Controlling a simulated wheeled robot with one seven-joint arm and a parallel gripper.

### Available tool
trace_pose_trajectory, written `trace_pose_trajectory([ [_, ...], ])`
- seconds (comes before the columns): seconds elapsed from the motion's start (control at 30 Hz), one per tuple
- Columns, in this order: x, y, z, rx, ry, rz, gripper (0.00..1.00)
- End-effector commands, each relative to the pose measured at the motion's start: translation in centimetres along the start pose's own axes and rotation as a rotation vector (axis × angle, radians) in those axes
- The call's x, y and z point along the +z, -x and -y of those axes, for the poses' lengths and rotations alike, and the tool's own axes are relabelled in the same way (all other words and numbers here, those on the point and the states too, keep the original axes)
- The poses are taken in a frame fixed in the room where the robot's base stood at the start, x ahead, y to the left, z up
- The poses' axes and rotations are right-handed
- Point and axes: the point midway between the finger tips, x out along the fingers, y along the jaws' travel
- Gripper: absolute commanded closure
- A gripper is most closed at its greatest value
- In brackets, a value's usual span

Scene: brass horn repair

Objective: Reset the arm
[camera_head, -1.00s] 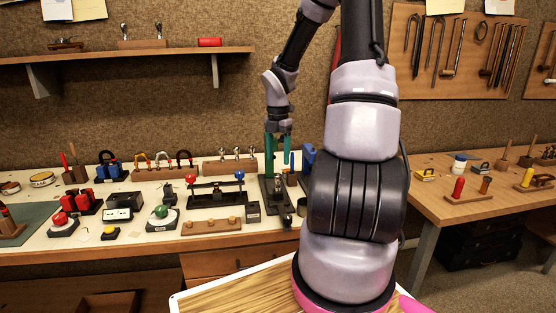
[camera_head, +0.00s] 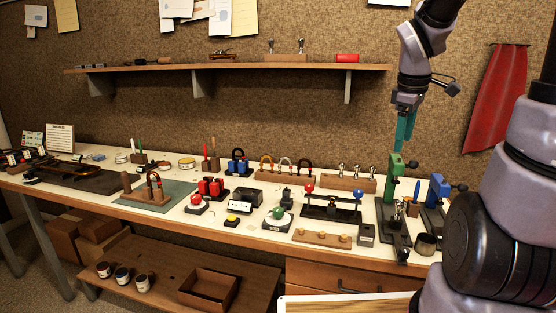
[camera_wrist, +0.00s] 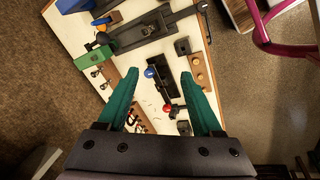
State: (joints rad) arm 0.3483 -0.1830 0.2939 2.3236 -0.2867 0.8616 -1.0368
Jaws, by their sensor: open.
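My gripper (camera_head: 404,128) hangs from my arm at the right of the head view, its teal fingers pointing down above the back right part of the workbench (camera_head: 100,180). In the wrist view my gripper (camera_wrist: 160,98) shows two teal fingers spread wide apart with nothing between them. Below it in the wrist view lies a black stand with a blue ball (camera_wrist: 149,73) and a red ball (camera_wrist: 168,107). In the head view the green clamp device (camera_head: 396,166) stands just below the fingertips. The fingers look clear of the bench.
A wall shelf (camera_head: 230,67) runs along the back, left of my arm. A blue clamp device (camera_head: 438,188) stands right of the green one. A wooden rack (camera_head: 350,181) and several small tools crowd the bench. A red cloth (camera_head: 497,97) hangs on the wall.

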Motion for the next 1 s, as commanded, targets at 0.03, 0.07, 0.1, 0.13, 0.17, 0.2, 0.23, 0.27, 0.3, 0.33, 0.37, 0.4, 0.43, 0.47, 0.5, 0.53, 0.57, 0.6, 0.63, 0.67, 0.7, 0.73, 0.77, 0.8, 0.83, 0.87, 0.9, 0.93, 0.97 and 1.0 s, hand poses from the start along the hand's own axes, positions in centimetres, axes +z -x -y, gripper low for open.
trace_pose_trajectory([
  [0.03, 0.0, 2.0, 1.1, 0.025, -0.118, -0.040, 0.33],
  [0.07, 0.1, 3.0, 1.7, 0.032, -0.200, -0.065, 0.33],
  [0.1, 0.2, 4.3, 2.5, 0.036, -0.309, -0.103, 0.33],
  [0.13, 0.3, 5.2, 3.2, 0.034, -0.391, -0.132, 0.33],
  [0.17, 0.4, 6.1, 3.9, 0.030, -0.472, -0.163, 0.33],
  [0.2, 0.6, 7.2, 4.8, 0.017, -0.578, -0.205, 0.33],
  [0.23, 0.8, 8.0, 5.5, 0.003, -0.653, -0.235, 0.33],
  [0.27, 0.9, 8.7, 6.0, -0.011, -0.724, -0.266, 0.33],
  [0.3, 1.2, 9.6, 6.8, -0.037, -0.815, -0.303, 0.33],
  [0.33, 1.3, 10.2, 7.4, -0.056, -0.875, -0.329, 0.33],
  [0.37, 1.5, 10.7, 7.8, -0.078, -0.930, -0.352, 0.33],
  [0.4, 1.7, 11.3, 8.4, -0.105, -0.996, -0.378, 0.33],
  [0.43, 1.8, 11.6, 8.8, -0.127, -1.039, -0.394, 0.33],
  [0.47, 1.9, 11.9, 9.2, -0.144, -1.076, -0.407, 0.33],
  [0.5, 2.1, 12.3, 9.5, -0.165, -1.115, -0.422, 0.33],
  [0.53, 2.1, 12.5, 9.7, -0.180, -1.140, -0.430, 0.33],
  [0.57, 2.2, 12.6, 9.9, -0.190, -1.159, -0.436, 0.33],
  [0.6, 2.3, 12.7, 10.0, -0.200, -1.177, -0.442, 0.33],
  [0.63, 2.3, 12.8, 10.1, -0.205, -1.185, -0.443, 0.33],
  [0.67, 2.3, 12.8, 10.1, -0.208, -1.191, -0.444, 0.33],
  [0.7, 2.3, 12.8, 10.1, -0.209, -1.195, -0.445, 0.33],
  [0.73, 2.3, 12.8, 10.1, -0.209, -1.195, -0.445, 0.33],
  [0.77, 2.3, 12.8, 10.1, -0.209, -1.195, -0.444, 0.33],
  [0.8, 2.3, 12.8, 10.1, -0.208, -1.194, -0.444, 0.33],
  [0.83, 2.3, 12.8, 10.1, -0.208, -1.194, -0.444, 0.33],
  [0.87, 2.3, 12.8, 10.1, -0.208, -1.194, -0.444, 0.33],
  [0.9, 2.3, 12.8, 10.1, -0.208, -1.193, -0.444, 0.33],
  [0.93, 2.3, 12.8, 10.1, -0.207, -1.193, -0.444, 0.33],
  [0.97, 2.3, 12.8, 10.1, -0.207, -1.193, -0.444, 0.33],
  [1.0, 2.3, 12.8, 10.1, -0.207, -1.192, -0.444, 0.33],
])
